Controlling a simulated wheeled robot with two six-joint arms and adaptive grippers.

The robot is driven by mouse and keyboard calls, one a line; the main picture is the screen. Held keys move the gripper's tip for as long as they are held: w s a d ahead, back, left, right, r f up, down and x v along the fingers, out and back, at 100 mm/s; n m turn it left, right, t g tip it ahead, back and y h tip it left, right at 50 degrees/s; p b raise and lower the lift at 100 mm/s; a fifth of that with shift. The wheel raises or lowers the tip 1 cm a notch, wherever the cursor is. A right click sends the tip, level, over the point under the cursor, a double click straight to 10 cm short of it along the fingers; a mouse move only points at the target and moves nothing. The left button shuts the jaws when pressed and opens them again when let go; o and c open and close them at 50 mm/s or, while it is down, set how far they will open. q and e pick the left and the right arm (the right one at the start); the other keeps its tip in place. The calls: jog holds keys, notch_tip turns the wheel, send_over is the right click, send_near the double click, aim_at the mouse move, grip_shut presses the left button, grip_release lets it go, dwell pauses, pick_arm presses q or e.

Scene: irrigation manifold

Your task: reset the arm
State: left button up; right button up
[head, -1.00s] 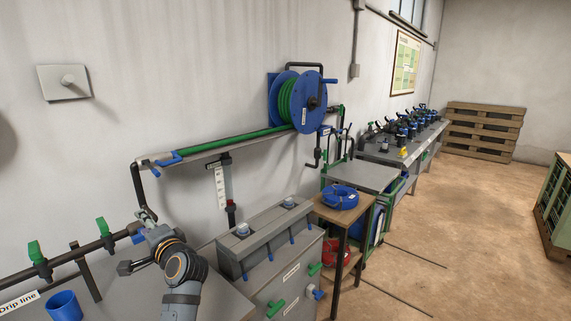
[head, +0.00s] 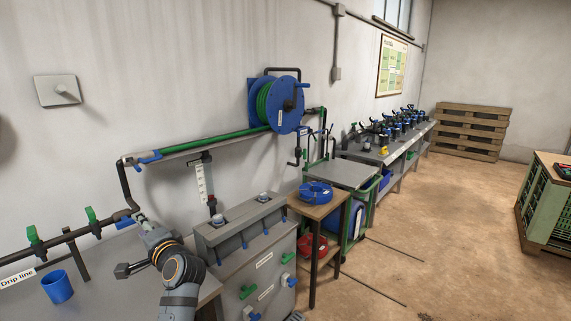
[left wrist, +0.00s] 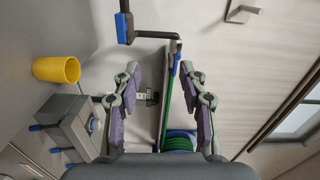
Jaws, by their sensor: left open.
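My left arm comes in at the bottom of the head view, with its gripper (head: 125,270) in front of the wall bench, near the pipe. In the left wrist view the two fingers (left wrist: 160,78) stand wide apart with nothing between their tips. Behind them show the green hose (left wrist: 165,105) and the blue reel (left wrist: 180,142), apart from the fingers as far as I can tell. My right arm and gripper are not in view.
A blue cup (head: 57,287) stands on the bench at left, below the pipe with green valves (head: 92,217). A grey cabinet (head: 250,262) stands right of my arm. A yellow cup (left wrist: 57,69) shows in the wrist view. Open floor lies at right.

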pick_arm(q)
jog(key=s+d+f+n+g+h, duration=0.2)
jog(key=s+f+h, duration=0.2)
jog(key=s+f, duration=0.5)
jog(key=s+d+f+n+g+h, duration=0.1)
jog(key=s+f+n+g+h, duration=0.15)
jog(key=s+f, duration=0.7)
jog(key=s+d+f+n+g+h, duration=0.2)
jog(key=s+d+f+g+h, duration=0.3)
jog(key=s+d+f, duration=0.6)
jog(key=s+a+f+h, duration=0.1)
jog(key=s+a+f, duration=0.15)
jog(key=f, duration=1.05)
jog(key=s+a+f, duration=0.2)
jog(key=a+f, duration=0.1)
jog(key=f, duration=1)
jog(key=s+f+g+p, duration=0.1)
jog(key=s+f, duration=1.3)
jog(key=s, duration=0.3)
jog(key=shift+s+a+f, duration=0.25)
jog(key=shift+s+f, duration=0.05)
jog(key=shift+f, duration=0.1)
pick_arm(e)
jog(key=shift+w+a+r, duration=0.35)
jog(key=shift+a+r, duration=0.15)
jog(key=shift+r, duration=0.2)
